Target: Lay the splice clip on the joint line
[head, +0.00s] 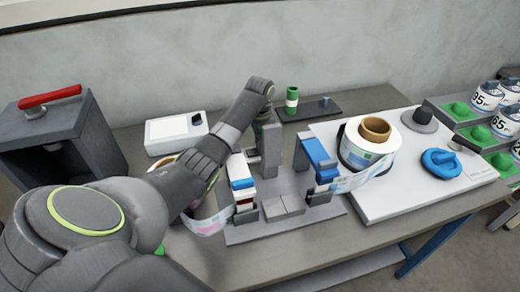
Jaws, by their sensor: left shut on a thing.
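My left arm reaches in from the left, and its wrist bends down over the splicing fixture. My left gripper (268,160) points down behind the middle of the fixture, shut. What it holds, taken as the splice clip, is too hidden and small to make out. The grey fixture (247,233) has two pale blocks (284,205) at its front middle, with a thin line between them. A blue and white clamp (241,177) stands on its left and a blue clamp bar (318,153) on its right. My right gripper is out of view.
A white label reel (369,151) stands on a white machine with a blue knob (440,162). Another reel (209,212) is partly behind my arm. A dark tray with a green bottle (292,99), a white box (176,134) and a red-handled grey case (54,120) stand around.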

